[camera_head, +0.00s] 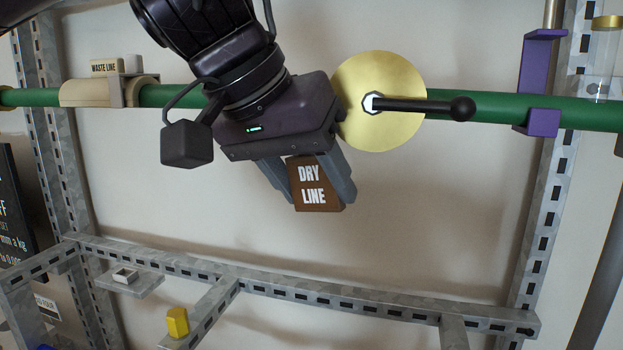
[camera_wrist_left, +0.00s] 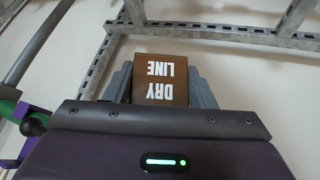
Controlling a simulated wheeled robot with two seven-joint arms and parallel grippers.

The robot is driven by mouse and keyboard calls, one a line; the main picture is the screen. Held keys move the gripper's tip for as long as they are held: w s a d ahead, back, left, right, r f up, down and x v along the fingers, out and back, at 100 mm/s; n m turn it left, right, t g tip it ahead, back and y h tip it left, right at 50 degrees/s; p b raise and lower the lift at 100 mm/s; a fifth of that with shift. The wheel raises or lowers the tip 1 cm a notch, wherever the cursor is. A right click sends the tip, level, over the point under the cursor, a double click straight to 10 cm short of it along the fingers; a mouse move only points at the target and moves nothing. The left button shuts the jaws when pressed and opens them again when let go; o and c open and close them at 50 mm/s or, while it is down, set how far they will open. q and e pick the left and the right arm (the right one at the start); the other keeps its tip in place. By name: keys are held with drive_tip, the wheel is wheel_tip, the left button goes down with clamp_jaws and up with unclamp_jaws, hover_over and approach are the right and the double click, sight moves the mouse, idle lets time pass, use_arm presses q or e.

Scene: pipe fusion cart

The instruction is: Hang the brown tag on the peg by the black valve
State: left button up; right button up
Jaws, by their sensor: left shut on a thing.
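The brown tag (camera_head: 314,190), lettered "DRY LINE", is between the fingers of my left gripper (camera_head: 318,192), which is shut on it. It hangs in front of the pale wall, below the green pipe. The left wrist view also shows the tag (camera_wrist_left: 160,82), its letters upside down, between the grey fingers (camera_wrist_left: 160,85). The valve (camera_head: 378,101) on the pipe has a round brass-coloured disc and a black lever pointing right, just right of my gripper. No peg can be made out; my gripper and arm cover the pipe left of the disc. My right gripper is not seen.
A "WASTE LINE" tag (camera_head: 107,67) sits above a beige fitting (camera_head: 100,92) on the pipe at left. A purple bracket (camera_head: 540,80) holds the pipe at right. A slotted metal rail (camera_head: 330,298) crosses below, with a yellow block (camera_head: 177,322) nearby.

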use_arm(q)
drive_tip(key=o, duration=1)
drive_tip(key=shift+s+a+b, duration=0.2)
drive_tip(key=shift+s+a, duration=0.05)
drive_tip(key=shift+s, duration=0.55)
drive_tip(key=shift+s+a+b, duration=0.25)
drive_tip(key=shift+s, duration=0.5)
drive_tip(key=shift+s+a+b, duration=0.2)
drive_tip(key=shift+s+a, duration=0.05)
drive_tip(key=shift+s, duration=0.55)
drive_tip(key=shift+s+a+b, duration=0.1)
drive_tip(key=shift+s+a, duration=0.15)
drive_tip(key=shift+s, duration=0.55)
drive_tip(key=shift+s+a+b, duration=0.15)
drive_tip(key=shift+s+a, duration=0.15)
drive_tip(key=shift+s, duration=0.55)
drive_tip(key=shift+s+a+b, duration=0.1)
drive_tip(key=shift+s+a, duration=0.15)
drive_tip(key=shift+s, duration=0.55)
